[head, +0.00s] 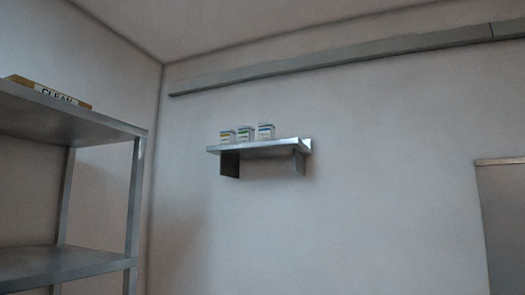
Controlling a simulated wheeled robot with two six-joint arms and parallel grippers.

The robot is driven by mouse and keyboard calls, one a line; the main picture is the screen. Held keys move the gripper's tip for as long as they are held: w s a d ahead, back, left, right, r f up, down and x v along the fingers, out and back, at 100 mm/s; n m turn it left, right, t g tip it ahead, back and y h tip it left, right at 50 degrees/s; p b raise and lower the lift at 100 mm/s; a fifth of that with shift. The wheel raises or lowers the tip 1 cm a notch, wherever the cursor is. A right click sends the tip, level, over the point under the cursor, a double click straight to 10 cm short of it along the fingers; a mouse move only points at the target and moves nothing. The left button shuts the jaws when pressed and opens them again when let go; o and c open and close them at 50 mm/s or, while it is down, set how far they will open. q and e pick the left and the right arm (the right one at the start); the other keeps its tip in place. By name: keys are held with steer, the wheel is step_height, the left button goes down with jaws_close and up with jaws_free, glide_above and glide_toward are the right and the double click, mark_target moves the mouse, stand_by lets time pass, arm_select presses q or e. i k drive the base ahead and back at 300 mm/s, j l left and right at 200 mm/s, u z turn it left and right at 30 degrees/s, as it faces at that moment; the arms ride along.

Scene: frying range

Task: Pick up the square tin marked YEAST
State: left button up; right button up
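Three small square tins stand in a row on a metal wall shelf (262,149) in the head view. The left tin (227,136) has a yellowish label band, the middle tin (246,134) a greenish one, and the right tin (266,132) a blue one. The lettering is too small to read, so I cannot tell which is marked YEAST. Neither of my grippers is in view.
A tall metal rack (70,125) stands at the left, with a box marked CLEAN (50,91) on its top. A grey panel (502,220) is at the right edge. A long metal rail (340,58) runs high along the wall. The wall below the shelf looks clear.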

mark_target(267, 130)
steer(key=i+l+z, duration=0.25)
steer(key=z, duration=0.15)
steer(key=i+l+z, duration=0.35)
